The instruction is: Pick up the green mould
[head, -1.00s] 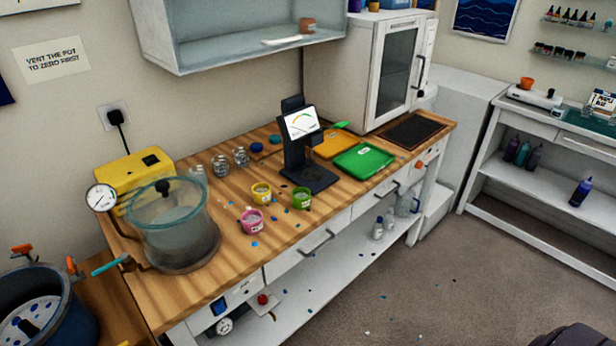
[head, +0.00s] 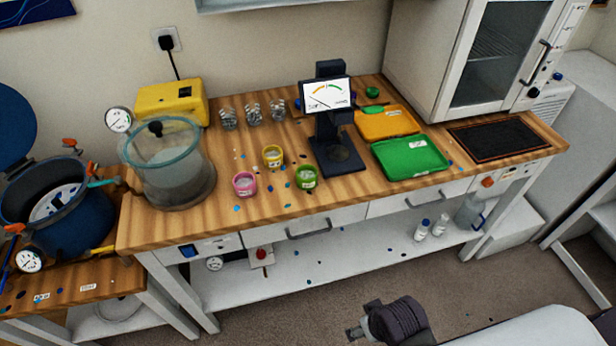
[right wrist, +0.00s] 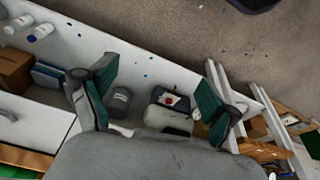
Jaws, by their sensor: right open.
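The green mould (head: 410,157) is a flat, shallow tray-like piece with a white label. It lies on the right part of the wooden bench top in the head view, just in front of an orange mould (head: 388,122). My right gripper (right wrist: 155,98) shows in the right wrist view with its two teal-padded fingers wide apart and nothing between them. Part of my arm shows low in the head view, apart from the mould. My left gripper is not in view.
A black scale stand (head: 335,140) stands left of the green mould. A dark mat (head: 500,138) lies right of it, by the white oven (head: 490,60). Pink (head: 244,184), yellow (head: 272,156) and green (head: 306,177) cups stand left. A clear pot (head: 172,170) stands further left.

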